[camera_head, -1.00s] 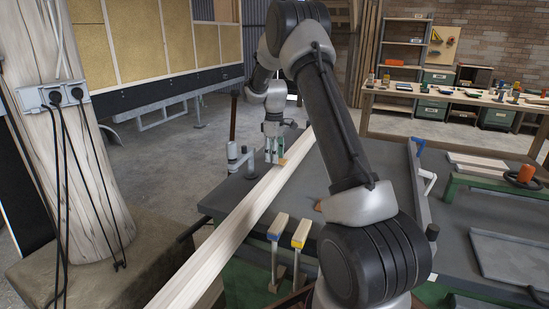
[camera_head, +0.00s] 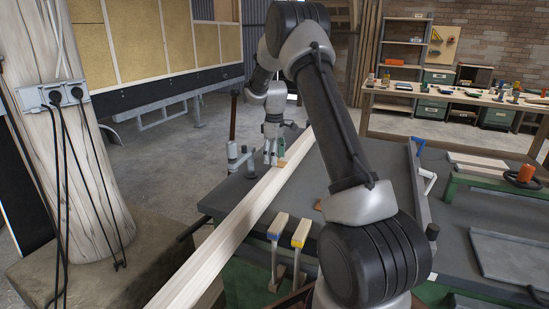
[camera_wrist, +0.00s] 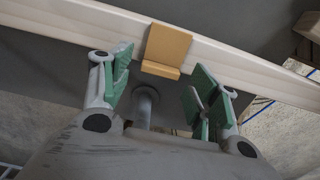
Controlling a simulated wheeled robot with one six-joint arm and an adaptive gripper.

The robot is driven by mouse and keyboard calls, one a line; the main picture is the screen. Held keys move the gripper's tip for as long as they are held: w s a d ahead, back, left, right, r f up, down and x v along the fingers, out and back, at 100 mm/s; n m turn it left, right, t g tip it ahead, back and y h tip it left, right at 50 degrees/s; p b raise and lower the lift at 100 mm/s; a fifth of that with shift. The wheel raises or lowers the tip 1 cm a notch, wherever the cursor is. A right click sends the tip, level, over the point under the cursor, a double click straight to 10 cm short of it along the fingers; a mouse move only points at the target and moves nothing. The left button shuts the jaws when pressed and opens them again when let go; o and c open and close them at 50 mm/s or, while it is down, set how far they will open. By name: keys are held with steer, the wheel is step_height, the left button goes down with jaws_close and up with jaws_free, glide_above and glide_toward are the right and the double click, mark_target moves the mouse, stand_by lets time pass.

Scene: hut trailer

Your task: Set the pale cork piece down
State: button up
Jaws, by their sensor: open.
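The pale cork piece (camera_wrist: 167,46) is a small tan block with a step at its lower edge. In the wrist view it is against the pale wooden beam (camera_wrist: 235,62), just beyond the space between my fingers and touching neither. In the head view the cork piece (camera_head: 281,164) shows as a small tan patch by the beam (camera_head: 232,222), close to my fingertips. My gripper (camera_wrist: 158,75) is open and empty, with green pads on both fingers. In the head view my gripper (camera_head: 271,160) is low over the far end of the dark workbench (camera_head: 235,190).
A grey post-like fixture (camera_head: 236,160) stands just left of my gripper. Two clamps, one blue (camera_head: 277,228) and one yellow (camera_head: 301,235), stand at the bench's front edge. The long beam crosses the bench diagonally. A grey tray (camera_head: 512,258) lies at right.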

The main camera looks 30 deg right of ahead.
step_height(320, 180, up, 11)
steer(key=s+a+r+m+t, duration=0.15)
steer(key=s+a+r, duration=0.25)
steer(key=s+r, duration=0.45)
steer(key=s+a+r+m+t, duration=0.1)
steer(key=s+a+r+m, duration=0.15)
steer(key=s, duration=0.95)
steer(key=s+a+r+m+t, duration=0.1)
steer(key=s+a+r+m, duration=0.15)
steer(key=s, duration=0.85)
steer(key=s+a+f+m, duration=0.1)
steer(key=s+f, duration=0.3)
steer(key=s, duration=0.5)
steer(key=shift+f+t, duration=0.25)
steer(key=shift+t, duration=0.2)
steer(key=shift+c, duration=0.4)
